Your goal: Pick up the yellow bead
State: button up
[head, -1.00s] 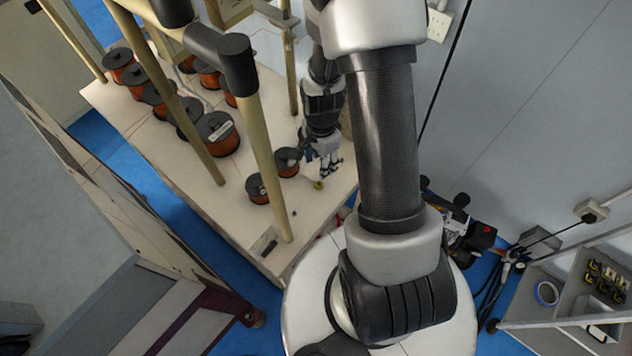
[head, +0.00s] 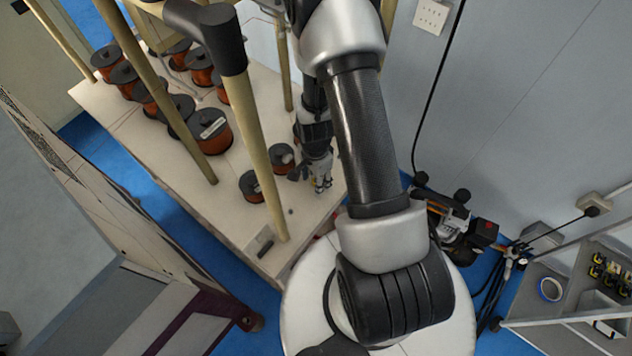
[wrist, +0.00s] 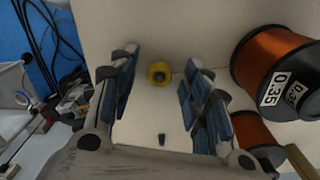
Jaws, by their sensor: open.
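The yellow bead (wrist: 159,72) lies on the pale tabletop in the wrist view, a small yellow ring with a dark centre. It shows between the two fingers of my gripper (wrist: 160,95), near the fingertips. My gripper is open and nothing is between its blue-padded fingers in contact with them. In the head view my gripper (head: 322,186) points down over the table near its right edge. The bead is hidden there, behind or under the gripper.
Copper wire spools (head: 252,186) stand left of my gripper, one close beside it (head: 281,158). A large spool (wrist: 278,70) is at the right in the wrist view. A small dark piece (wrist: 162,140) lies on the table. Wooden posts (head: 262,150) rise at the table's near side.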

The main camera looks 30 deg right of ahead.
jog(key=shift+c, duration=0.3)
jog(key=c, duration=0.7)
jog(key=shift+r, duration=0.1)
notch_tip(320, 180, up, 20)
jog(key=p, duration=0.5)
